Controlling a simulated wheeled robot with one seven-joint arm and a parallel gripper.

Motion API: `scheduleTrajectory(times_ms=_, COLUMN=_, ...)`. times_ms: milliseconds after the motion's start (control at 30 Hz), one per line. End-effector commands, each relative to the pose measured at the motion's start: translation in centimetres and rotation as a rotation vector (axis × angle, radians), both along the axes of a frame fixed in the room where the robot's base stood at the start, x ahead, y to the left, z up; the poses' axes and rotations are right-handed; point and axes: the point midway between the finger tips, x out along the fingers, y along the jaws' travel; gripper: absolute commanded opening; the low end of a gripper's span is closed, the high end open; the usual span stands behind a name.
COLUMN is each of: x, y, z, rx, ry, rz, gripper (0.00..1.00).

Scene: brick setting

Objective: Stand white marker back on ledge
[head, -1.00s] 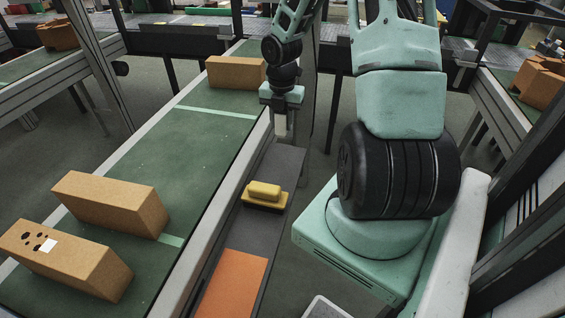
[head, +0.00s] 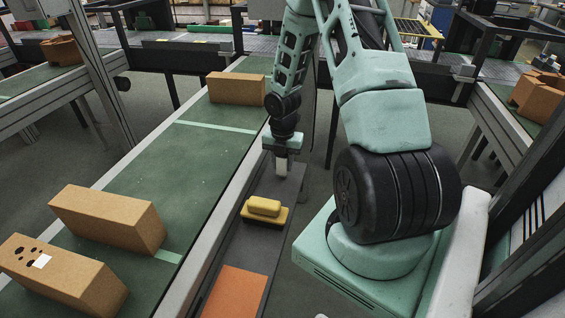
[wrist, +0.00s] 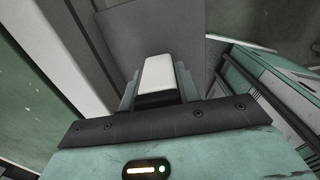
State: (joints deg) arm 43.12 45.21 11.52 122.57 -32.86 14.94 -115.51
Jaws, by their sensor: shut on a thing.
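The white marker (head: 282,167) is held in my gripper (head: 282,158), its pale body pointing down over the far end of the dark grey ledge (head: 232,245). In the wrist view the marker (wrist: 158,72) shows as a white block with a black band, between the two fingers of my gripper (wrist: 157,88). The fingers are shut on it. The marker looks roughly upright in the head view. I cannot tell whether its lower end touches the ledge.
A yellow block on a yellow base (head: 264,209) sits on the ledge, nearer than the marker. An orange sheet (head: 236,292) lies nearer still. Left is a green conveyor (head: 150,180) with brown boxes (head: 108,217). The ledge's far part is bare.

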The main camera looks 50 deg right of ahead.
Motion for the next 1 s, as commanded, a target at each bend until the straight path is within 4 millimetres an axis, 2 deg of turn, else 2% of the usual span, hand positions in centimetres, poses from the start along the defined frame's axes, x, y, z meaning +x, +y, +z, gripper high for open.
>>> scheduleTrajectory(times_ms=167, x=0.0, y=0.0, z=-0.4, rx=0.0, ry=0.0, rz=-0.001, gripper=0.18)
scheduleTrajectory(times_ms=200, x=0.0, y=0.0, z=-0.3, rx=0.0, ry=0.0, rz=-0.001, gripper=0.44)
scheduleTrajectory(times_ms=233, x=0.0, y=0.0, z=-0.3, rx=0.0, ry=0.0, rz=-0.001, gripper=0.52)
scheduleTrajectory(times_ms=267, x=0.0, y=0.0, z=-0.3, rx=0.0, ry=0.0, rz=-0.001, gripper=0.54)
scheduleTrajectory(times_ms=533, x=0.0, y=0.0, z=-0.2, rx=0.0, ry=0.0, rz=0.0, gripper=0.54)
scheduleTrajectory(times_ms=667, x=0.0, y=0.0, z=0.8, rx=0.0, ry=-0.002, rz=0.0, gripper=0.54)
scheduleTrajectory(times_ms=767, x=0.0, y=-0.1, z=2.4, rx=-0.001, ry=-0.004, rz=-0.001, gripper=0.54)
scheduleTrajectory(times_ms=1000, x=0.0, y=-0.1, z=7.6, rx=-0.003, ry=-0.004, rz=-0.002, gripper=0.54)
